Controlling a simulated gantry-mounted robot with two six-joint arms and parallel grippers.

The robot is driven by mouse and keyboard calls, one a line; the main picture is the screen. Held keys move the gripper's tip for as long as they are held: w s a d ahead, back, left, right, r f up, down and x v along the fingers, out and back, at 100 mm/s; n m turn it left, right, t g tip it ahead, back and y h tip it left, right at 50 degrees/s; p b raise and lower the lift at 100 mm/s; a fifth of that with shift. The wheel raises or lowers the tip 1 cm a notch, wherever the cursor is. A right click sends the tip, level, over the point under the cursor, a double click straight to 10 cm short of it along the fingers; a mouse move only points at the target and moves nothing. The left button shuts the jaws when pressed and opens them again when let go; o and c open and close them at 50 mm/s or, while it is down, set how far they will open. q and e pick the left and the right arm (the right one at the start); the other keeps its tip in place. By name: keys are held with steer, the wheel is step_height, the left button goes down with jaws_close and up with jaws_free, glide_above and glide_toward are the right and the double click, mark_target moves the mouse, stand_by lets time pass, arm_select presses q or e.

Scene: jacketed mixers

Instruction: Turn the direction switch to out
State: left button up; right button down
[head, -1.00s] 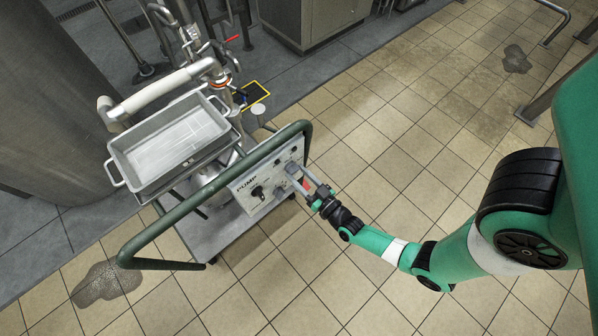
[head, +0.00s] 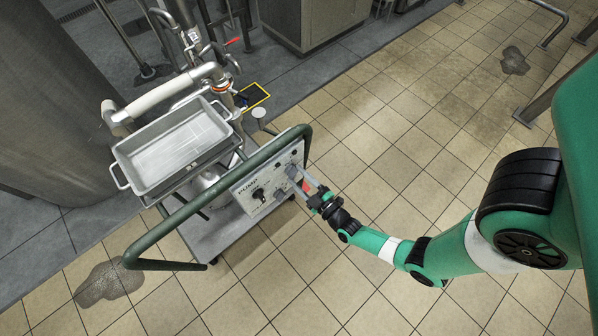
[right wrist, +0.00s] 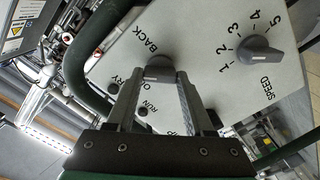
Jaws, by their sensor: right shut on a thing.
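The pump cart's white control panel (head: 270,186), marked PUMP, faces my right arm. My right gripper (head: 297,174) reaches the panel's right part from the front. In the right wrist view, its two fingers (right wrist: 168,82) are shut on the grey direction switch (right wrist: 158,68). The word BACK stands above the switch. Other lettering to the lower left, near RUN, is partly hidden by a finger, so I cannot read the word OUT for certain. My left gripper is not in view.
A speed knob (right wrist: 260,55) with numbers sits right of the switch. A black knob (head: 258,193) is on the panel's left part. A green handle rail (head: 215,186) runs above the panel. A metal tray (head: 180,150) sits behind it.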

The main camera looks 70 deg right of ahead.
steer(key=n, duration=0.4)
steer(key=shift+n, duration=0.3)
steer(key=n+p, duration=0.1)
steer(key=n, duration=0.3)
steer(key=shift+n, duration=0.4)
steer(key=shift+c, duration=1.4)
jaws_free()
